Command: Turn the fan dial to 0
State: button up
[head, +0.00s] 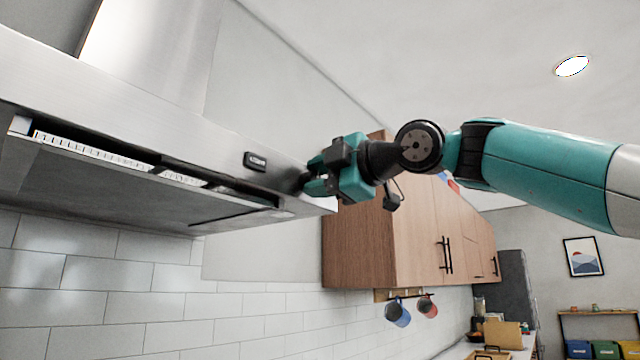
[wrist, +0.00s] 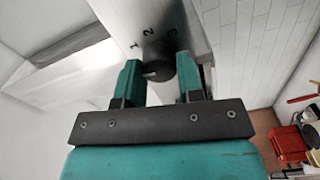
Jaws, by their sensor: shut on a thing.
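The fan dial is a round dark knob on the front panel of the steel range hood (head: 225,135). In the wrist view the dial (wrist: 158,62) sits between the two teal fingers of my gripper (wrist: 158,68). The numbers 1, 2 and 3 show on the panel around the dial's far side; no 0 can be seen. A small pale mark shows on the dial's near lower part. In the head view my gripper (head: 312,177) reaches the right end of the hood front and mostly hides the dial. My gripper is shut on the dial.
A small black display (head: 255,161) is on the hood front, left of my gripper. A wooden wall cabinet (head: 360,235) stands close behind and right of my gripper. Mugs (head: 398,312) hang below it. White tiles (head: 140,290) cover the wall under the hood.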

jog(key=shift+f+n+b, duration=0.1)
jog(key=shift+n+b, duration=0.2)
jog(key=shift+n, duration=0.8)
jog(key=o, duration=0.9)
jog(key=shift+s, duration=0.1)
jog(key=b+v, duration=0.4)
jog(key=v, duration=1.3)
jog(key=shift+s+d, duration=0.15)
